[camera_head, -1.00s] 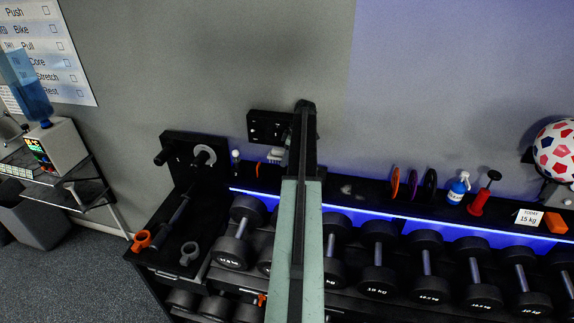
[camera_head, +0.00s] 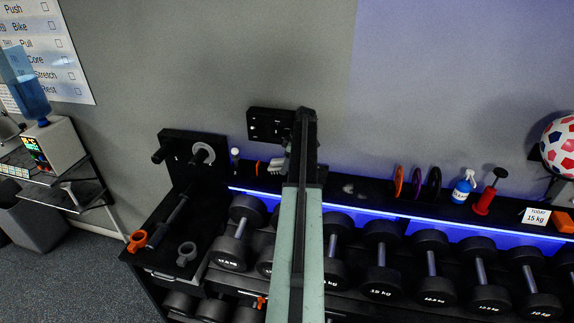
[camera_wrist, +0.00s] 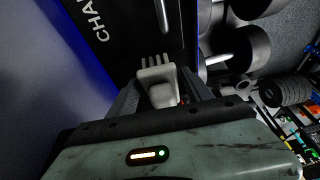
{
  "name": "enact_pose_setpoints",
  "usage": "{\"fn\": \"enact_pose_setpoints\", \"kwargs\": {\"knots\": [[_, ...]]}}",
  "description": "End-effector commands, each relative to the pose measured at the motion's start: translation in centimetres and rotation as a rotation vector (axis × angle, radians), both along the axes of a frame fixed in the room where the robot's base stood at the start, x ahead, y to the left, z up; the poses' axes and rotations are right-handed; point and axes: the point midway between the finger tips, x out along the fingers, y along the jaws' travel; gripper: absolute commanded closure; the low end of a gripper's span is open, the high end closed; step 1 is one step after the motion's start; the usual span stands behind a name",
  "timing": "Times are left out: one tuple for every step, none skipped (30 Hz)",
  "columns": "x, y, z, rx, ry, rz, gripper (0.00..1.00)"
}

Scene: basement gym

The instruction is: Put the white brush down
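The white brush (camera_wrist: 158,76) sits between the two fingers of my gripper (camera_wrist: 160,84) in the wrist view. The fingers look closed against its sides, with its short bristle-like ends pointing up the picture. In the head view the brush (camera_head: 277,166) shows as a small pale shape just left of my arm, over the black shelf (camera_head: 345,189) behind the dumbbells. My arm hides most of the gripper there. I cannot tell whether the brush touches the shelf.
Several dumbbells (camera_head: 382,258) line the rack in front. A small white-topped bottle (camera_head: 235,158) stands left of the brush. A black wall bracket (camera_head: 268,124) is close behind my arm.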

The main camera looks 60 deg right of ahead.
Motion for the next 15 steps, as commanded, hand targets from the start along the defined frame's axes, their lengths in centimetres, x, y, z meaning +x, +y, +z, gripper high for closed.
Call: {"fn": "enact_pose_setpoints", "kwargs": {"knots": [[0.0,0.0,0.0,0.0,0.0,0.0,0.33],[0.0,0.0,0.0,0.0,0.0,0.0,0.33],[0.0,0.0,0.0,0.0,0.0,0.0,0.33],[0.0,0.0,0.0,0.0,0.0,0.0,0.33],[0.0,0.0,0.0,0.0,0.0,0.0,0.33],[0.0,0.0,0.0,0.0,0.0,-0.001,0.33],[0.0,0.0,0.0,0.0,0.0,-0.001,0.33],[0.0,0.0,0.0,0.0,0.0,-0.001,0.33],[-0.1,0.0,0.0,0.0,0.0,-0.001,0.33],[-0.1,0.0,0.1,0.0,0.0,-0.001,0.33],[-0.1,0.0,0.1,0.0,0.0,-0.001,0.33],[-0.1,0.0,0.3,0.0,0.0,-0.001,0.33],[-0.1,0.0,0.5,0.0,0.0,-0.001,0.33],[-0.1,0.0,0.8,0.0,0.0,-0.001,0.33],[-0.1,-0.1,1.2,0.0,0.0,-0.001,0.33]]}}
